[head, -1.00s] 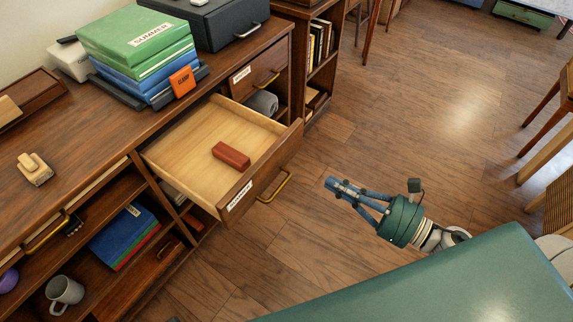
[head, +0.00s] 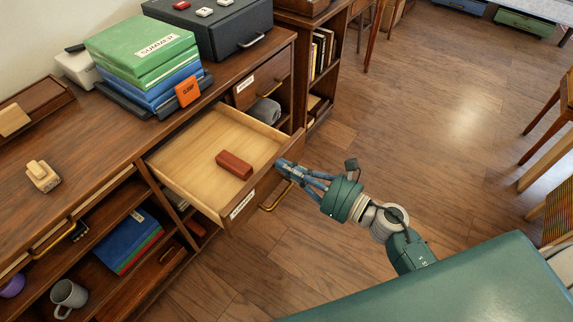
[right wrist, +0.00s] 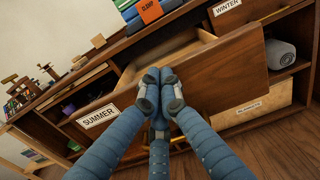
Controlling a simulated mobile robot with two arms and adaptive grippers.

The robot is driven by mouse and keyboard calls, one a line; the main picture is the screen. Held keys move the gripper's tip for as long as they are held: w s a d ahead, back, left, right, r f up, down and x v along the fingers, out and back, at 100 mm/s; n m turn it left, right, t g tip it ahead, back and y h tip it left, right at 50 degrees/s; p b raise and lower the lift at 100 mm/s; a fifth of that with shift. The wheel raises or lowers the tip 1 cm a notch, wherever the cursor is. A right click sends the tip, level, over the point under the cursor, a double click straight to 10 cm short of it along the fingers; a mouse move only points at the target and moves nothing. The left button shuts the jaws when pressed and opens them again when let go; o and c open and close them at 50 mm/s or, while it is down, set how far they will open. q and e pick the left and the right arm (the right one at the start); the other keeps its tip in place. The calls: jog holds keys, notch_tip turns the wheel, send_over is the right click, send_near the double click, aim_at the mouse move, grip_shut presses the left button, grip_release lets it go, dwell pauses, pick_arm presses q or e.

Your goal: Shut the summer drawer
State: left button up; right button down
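The summer drawer (head: 212,133) is pulled well out of the wooden cabinet; its label (right wrist: 100,116) reads SUMMER in the right wrist view. A dark red block (head: 235,164) lies inside on the pale drawer floor. My right gripper (head: 284,167) is at the outer face of the drawer front, near its right part and above the brass handle (head: 277,197). In the right wrist view its blue fingers (right wrist: 161,82) are together with nothing between them. I cannot tell whether the fingertips touch the front. My left gripper is out of view.
A stack of green and blue binders (head: 150,62) and a dark case (head: 222,30) stand on the cabinet top. A drawer labelled WINTER (right wrist: 228,7) is shut beside the summer drawer, above a niche holding a grey roll (right wrist: 282,54).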

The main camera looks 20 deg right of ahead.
jog(key=shift+w+a, duration=0.1)
jog(key=shift+w, duration=0.05)
